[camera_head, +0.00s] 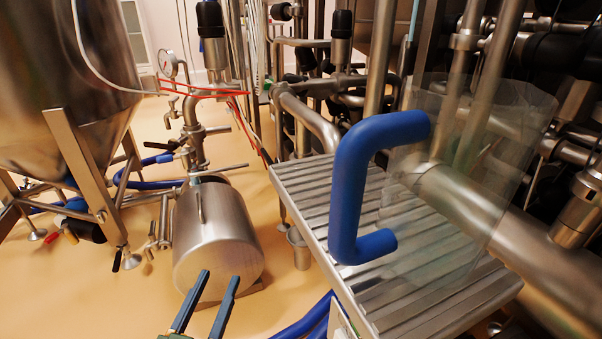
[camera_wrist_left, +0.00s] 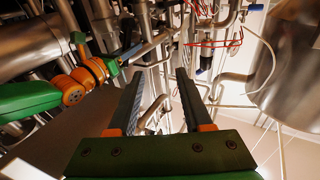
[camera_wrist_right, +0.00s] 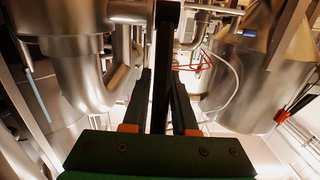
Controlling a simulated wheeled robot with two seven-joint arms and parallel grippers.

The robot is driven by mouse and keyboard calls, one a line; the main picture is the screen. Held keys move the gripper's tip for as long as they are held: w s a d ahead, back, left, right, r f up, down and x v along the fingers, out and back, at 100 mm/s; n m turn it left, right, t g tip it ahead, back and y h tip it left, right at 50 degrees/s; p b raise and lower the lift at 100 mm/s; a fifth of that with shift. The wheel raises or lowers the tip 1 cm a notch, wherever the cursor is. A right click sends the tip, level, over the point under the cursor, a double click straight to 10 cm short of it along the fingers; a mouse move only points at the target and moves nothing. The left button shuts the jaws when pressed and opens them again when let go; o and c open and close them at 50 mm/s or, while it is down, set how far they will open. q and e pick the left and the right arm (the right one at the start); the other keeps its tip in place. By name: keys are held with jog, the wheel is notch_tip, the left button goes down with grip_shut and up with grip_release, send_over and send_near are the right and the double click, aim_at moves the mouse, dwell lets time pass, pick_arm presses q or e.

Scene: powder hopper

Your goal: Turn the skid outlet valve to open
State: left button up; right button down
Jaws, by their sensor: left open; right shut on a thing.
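The outlet valve cannot be singled out with certainty. Candidates in the head view are a black-handled valve (camera_head: 178,145) on the upright pipe and a red-handled valve (camera_head: 70,236) by the tank legs. My left gripper (camera_head: 221,276) is open and empty, its fingers pointing up in front of the steel cylinder (camera_head: 217,232). It also shows open in the left wrist view (camera_wrist_left: 158,62). My right gripper (camera_wrist_right: 161,80) is shut on a dark upright bar (camera_wrist_right: 165,40) in the right wrist view. It is not clearly visible in the head view.
A clear container with a blue handle (camera_head: 347,190) is over the grooved steel platform (camera_head: 305,195). A conical steel tank (camera_head: 50,70) on legs stands at left. Dense pipework (camera_head: 460,200) fills the right. Blue hoses (camera_head: 310,318) lie low. Tan floor (camera_head: 90,300) is open at front left.

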jog(key=shift+w+r+p, duration=0.15)
jog(key=shift+r+p, duration=0.2)
jog(key=shift+p, duration=0.4)
jog(key=shift+w+g+p, duration=0.1)
jog(key=shift+g+p, duration=0.3)
jog(key=shift+p, duration=0.1)
jog(key=shift+w+a+p, duration=0.1)
jog(key=shift+w+p, duration=0.05)
jog(key=shift+p, duration=0.55)
jog(key=shift+w+g+h+p, duration=0.15)
jog(key=shift+g+h+p, duration=0.15)
jog(key=shift+g+p, duration=0.3)
pick_arm(q)
jog(key=s+a+f+g+y, duration=0.1)
jog(key=s+a+f+g, duration=0.1)
jog(key=s+f+g, duration=0.3)
jog(key=s+a+f+g+y, duration=0.1)
jog(key=s+f+g, duration=0.4)
jog(key=f, duration=0.7)
jog(key=s+a+f+n+g+y+p, duration=0.1)
jog(key=s+f+g, duration=0.3)
jog(key=f, duration=0.4)
jog(key=shift+s+a+f+g+y, duration=0.2)
jog(key=shift+s+a+g+y, duration=0.2)
jog(key=shift+a+g+y, duration=0.3)
pick_arm(e)
jog(key=shift+w, duration=0.15)
